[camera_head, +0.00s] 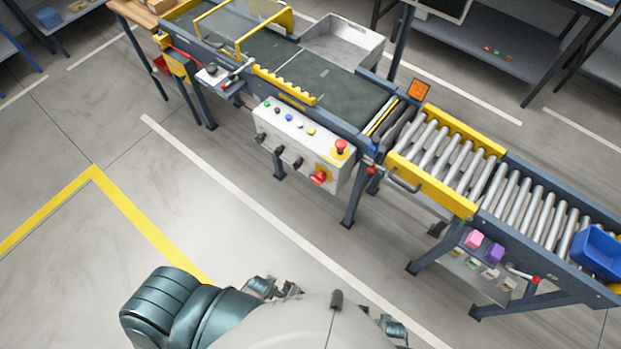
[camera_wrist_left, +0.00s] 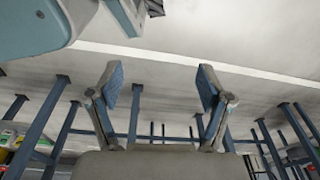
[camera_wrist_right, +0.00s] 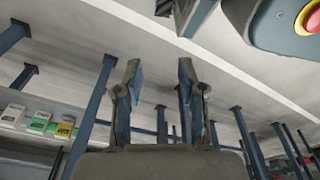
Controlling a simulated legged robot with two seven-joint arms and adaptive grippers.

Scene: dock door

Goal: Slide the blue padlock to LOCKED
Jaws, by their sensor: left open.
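A small blue piece (camera_head: 371,149) sits on the conveyor's front rail, at the joint between belt and rollers. It may be the blue padlock, but it is too small to tell, and I cannot read any LOCKED mark. My left gripper (camera_wrist_left: 161,82) is open and empty in the left wrist view, with its two fingers wide apart. My right gripper (camera_wrist_right: 160,75) is open and empty in the right wrist view, its fingers closer together. Both grippers are low, near my body, well away from the conveyor rail. Neither wrist view shows a padlock.
A control box (camera_head: 300,145) with buttons and a red emergency stop (camera_head: 340,147) hangs on the conveyor's front. A yellow roller gate (camera_head: 430,185) with a handle is to its right. A blue bin (camera_head: 598,252) stands on the rollers. Open floor (camera_head: 240,210) lies before me.

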